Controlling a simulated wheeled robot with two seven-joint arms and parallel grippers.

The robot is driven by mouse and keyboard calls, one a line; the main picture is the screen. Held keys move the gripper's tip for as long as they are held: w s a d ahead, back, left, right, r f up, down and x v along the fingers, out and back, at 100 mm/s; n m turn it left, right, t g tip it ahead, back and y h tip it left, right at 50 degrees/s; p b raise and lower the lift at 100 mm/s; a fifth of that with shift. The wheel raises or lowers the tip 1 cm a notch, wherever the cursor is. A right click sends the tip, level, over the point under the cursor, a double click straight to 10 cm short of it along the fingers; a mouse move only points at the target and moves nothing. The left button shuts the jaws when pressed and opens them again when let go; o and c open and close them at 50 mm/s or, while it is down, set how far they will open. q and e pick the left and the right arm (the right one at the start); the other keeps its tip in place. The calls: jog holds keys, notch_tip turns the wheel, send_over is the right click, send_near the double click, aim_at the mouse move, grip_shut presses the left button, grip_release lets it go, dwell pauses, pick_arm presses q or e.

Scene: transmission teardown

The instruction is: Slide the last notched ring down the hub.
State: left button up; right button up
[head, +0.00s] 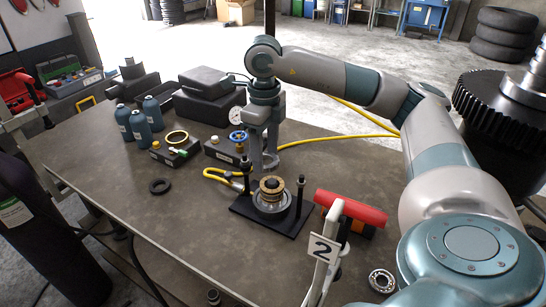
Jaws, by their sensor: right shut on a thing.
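The hub (271,200) stands upright on a black base plate (247,209) between two black posts, with brass-coloured rings stacked around it. My right gripper (265,164) points down just behind and above the hub, apart from it in the picture. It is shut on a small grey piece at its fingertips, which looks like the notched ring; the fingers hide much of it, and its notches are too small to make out. My left gripper is not in view.
A black ring (160,186) lies left. The table's left front is clear.

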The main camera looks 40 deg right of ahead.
aim_at(272, 181)
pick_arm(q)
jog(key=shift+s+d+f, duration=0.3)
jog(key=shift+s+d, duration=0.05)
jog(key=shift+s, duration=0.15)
pick_arm(e)
jog(key=shift+s+d+f+m, duration=0.1)
jog(key=shift+d+f+m, duration=0.2)
jog(key=shift+d+m, duration=0.25)
jog(key=shift+d+f+m, duration=0.25)
jog(key=shift+d+m, duration=0.25)
jog(key=shift+m, duration=0.05)
pick_arm(q)
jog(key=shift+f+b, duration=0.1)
jog(key=shift+b, duration=0.2)
pick_arm(e)
jog(key=shift+f, duration=0.15)
